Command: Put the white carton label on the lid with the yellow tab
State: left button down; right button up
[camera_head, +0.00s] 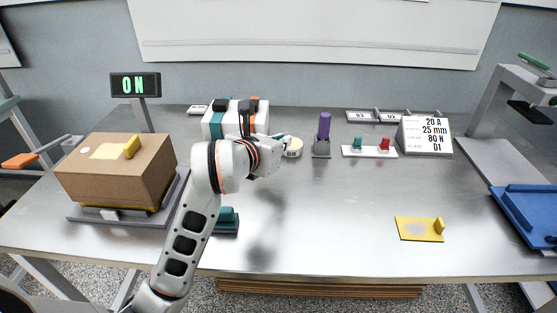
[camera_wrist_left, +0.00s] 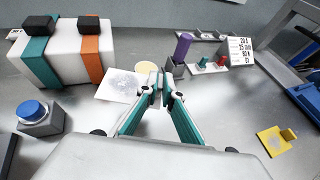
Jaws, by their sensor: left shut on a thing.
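The white carton label (camera_wrist_left: 117,86), a flat white plate with a grey patch, shows in the left wrist view at the fingertips, beside the strapped white box. In the head view the arm hides it. My left gripper (camera_wrist_left: 163,92) is shut on it; the exact contact is hard to see. The gripper also shows in the head view (camera_head: 280,150), at the back middle of the table. The lid with the yellow tab (camera_head: 132,147) is the top of a brown carton (camera_head: 115,180) at the left; a pale yellow patch lies beside the tab. My right gripper is not in view.
The white box (camera_head: 235,113) with teal and orange straps stands behind my arm. A cream disc (camera_head: 293,148), a purple-handled holder (camera_head: 323,135) and a switch strip (camera_head: 369,151) are nearby. A yellow tabbed plate (camera_head: 418,230) lies front right. The table's middle is clear.

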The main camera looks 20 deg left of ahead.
pick_arm(q)
notch_tip(320, 180, up, 9)
jog(key=shift+r+p, duration=0.15)
jog(key=shift+p, duration=0.95)
jog(key=s+a+r+p, duration=0.2)
jog(key=s+r, duration=0.1)
jog(key=s, duration=0.2)
jog(key=s+a+r+n+y+p, duration=0.1)
jog(key=s+a+r+p, duration=0.2)
jog(key=s, duration=0.2)
jog(key=shift+s+a+y+p, duration=0.15)
jog(key=shift+a+y+p, duration=0.05)
jog(key=shift+y+p, duration=0.1)
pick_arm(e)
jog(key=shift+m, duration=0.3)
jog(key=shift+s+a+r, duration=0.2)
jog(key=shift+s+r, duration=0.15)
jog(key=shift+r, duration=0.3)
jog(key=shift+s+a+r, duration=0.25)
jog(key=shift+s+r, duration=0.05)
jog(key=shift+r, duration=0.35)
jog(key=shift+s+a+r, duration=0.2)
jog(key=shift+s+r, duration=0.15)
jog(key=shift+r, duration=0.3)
